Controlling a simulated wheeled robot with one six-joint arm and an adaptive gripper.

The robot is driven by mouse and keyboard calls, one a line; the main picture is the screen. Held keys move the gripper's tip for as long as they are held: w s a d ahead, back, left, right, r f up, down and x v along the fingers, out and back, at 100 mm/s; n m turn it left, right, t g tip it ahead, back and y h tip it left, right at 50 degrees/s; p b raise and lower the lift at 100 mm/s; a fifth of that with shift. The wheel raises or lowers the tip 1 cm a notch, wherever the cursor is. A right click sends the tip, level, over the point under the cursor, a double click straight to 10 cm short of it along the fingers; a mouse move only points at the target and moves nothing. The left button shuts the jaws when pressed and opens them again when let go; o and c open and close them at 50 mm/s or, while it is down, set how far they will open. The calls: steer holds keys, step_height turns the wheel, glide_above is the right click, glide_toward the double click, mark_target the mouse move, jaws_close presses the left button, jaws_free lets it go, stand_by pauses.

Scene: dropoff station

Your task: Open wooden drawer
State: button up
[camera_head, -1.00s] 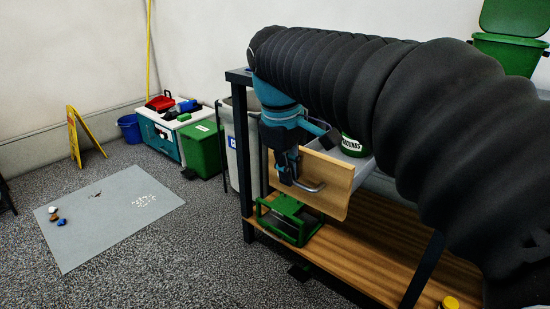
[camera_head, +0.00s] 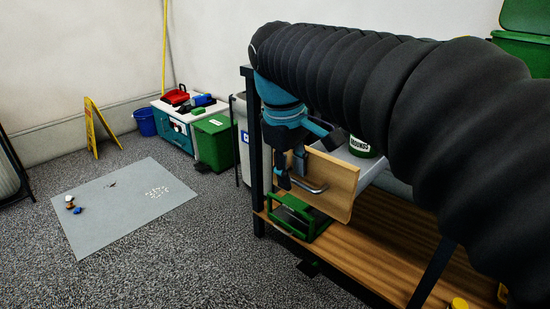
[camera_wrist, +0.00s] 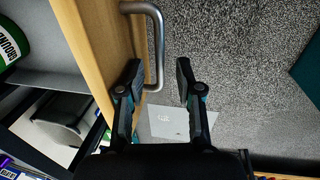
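The wooden drawer (camera_head: 336,186) is pulled out from the bench, and its inside shows behind the front panel. Its grey metal handle (camera_head: 314,187) is on the front face. In the wrist view the handle (camera_wrist: 158,45) runs down between the fingers. My gripper (camera_head: 291,172) is at the left end of the handle. In the wrist view my gripper (camera_wrist: 158,78) is open, with one finger on each side of the bar and a gap to the right finger. A green can labelled GROUNDS (camera_head: 362,148) stands in the drawer.
A green frame-like object (camera_head: 298,216) sits on the wooden lower shelf (camera_head: 365,258) under the drawer. A green bin (camera_head: 214,143), a white-topped teal chest (camera_head: 178,125) and a yellow floor sign (camera_head: 98,127) stand behind. A grey mat (camera_head: 120,205) and open floor lie left.

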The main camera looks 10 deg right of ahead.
steer(key=shift+r, duration=0.1)
step_height(320, 180, up, 12)
steer(key=s+a, duration=0.1)
steer(key=shift+s+a+f, duration=0.15)
steer(key=shift+a+f, duration=0.05)
steer(key=shift+a, duration=0.2)
